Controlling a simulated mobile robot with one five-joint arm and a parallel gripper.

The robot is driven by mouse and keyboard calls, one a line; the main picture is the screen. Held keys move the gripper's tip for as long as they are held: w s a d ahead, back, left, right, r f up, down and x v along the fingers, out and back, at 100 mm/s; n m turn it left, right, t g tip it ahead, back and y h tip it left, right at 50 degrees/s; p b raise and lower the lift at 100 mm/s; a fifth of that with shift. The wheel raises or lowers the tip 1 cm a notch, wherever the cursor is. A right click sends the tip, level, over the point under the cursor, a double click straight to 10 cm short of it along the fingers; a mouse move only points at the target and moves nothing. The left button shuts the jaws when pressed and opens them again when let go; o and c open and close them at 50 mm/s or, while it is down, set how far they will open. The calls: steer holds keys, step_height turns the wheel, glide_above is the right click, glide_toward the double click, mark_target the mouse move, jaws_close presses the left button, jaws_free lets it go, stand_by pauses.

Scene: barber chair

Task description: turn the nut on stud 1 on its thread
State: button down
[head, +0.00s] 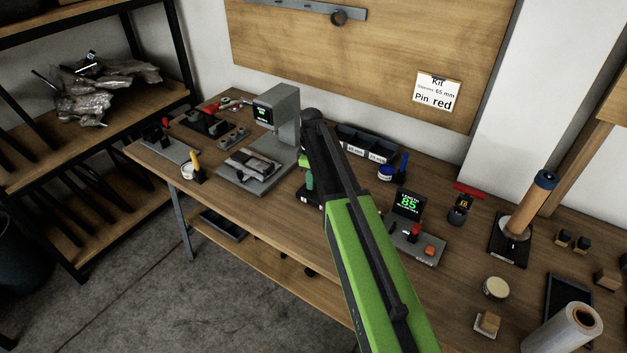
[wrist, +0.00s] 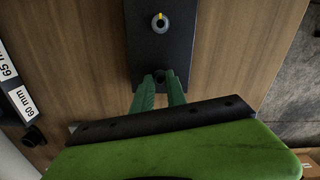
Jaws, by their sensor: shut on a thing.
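A dark base plate (wrist: 182,50) lies on the wooden bench; in the head view it is partly hidden behind my arm (head: 304,194). In the wrist view a round grey stud top with a yellow mark (wrist: 159,22) stands near the plate's far end. My gripper (wrist: 160,80) has its two green fingers at the plate's near end, shut on a small dark round nut (wrist: 160,75) between the tips. The fingers hide most of this nut and its stud. I see no number on either stud. My gripper also shows in the head view (head: 309,181), beside the arm.
A grey press (head: 284,118) stands left of my arm. Labelled dark bins (head: 367,148) sit behind it. A display reading 85 (head: 408,203) is on the right. In the wrist view, the labelled bins (wrist: 18,85) are on the left and the bench edge is on the right.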

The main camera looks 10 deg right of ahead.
steer(key=m, duration=0.5)
steer(key=shift+m, duration=0.3)
steer(key=m, duration=1.1)
steer(key=shift+m, duration=0.4)
steer(key=m, duration=1.2)
steer(key=shift+m, duration=0.4)
steer(key=m, duration=1)
steer(key=shift+m, duration=0.4)
steer(key=m, duration=0.5)
